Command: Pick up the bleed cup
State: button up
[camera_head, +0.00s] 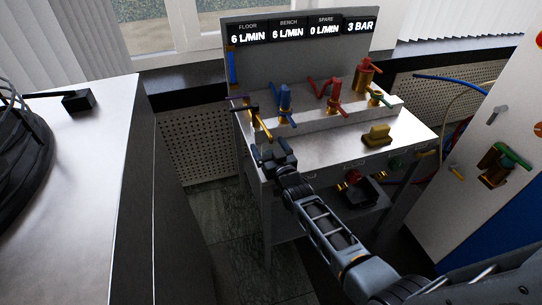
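No thing in view is labelled as the bleed cup. A dark, open-topped square container (364,191) sits below the bench front, under a red-handled valve (352,176). It may be the bleed cup, but I cannot be sure. My gripper (274,148) is at the bench's left front edge, up and left of that container and apart from it. A brass lever (263,124) points down toward my gripper; I cannot tell whether they touch. The fingers are dark and small, so I cannot tell whether they are open or shut.
The metal bench (410,136) carries blue, red and green-handled valves and a yellow block (377,134). A display panel (298,29) stands behind. A white counter (85,190) is at left, a cabinet (501,110) with valves at right. Floor (225,215) shows between counter and bench.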

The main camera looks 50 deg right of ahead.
jog(key=c, duration=1)
jog(key=shift+r, duration=0.15)
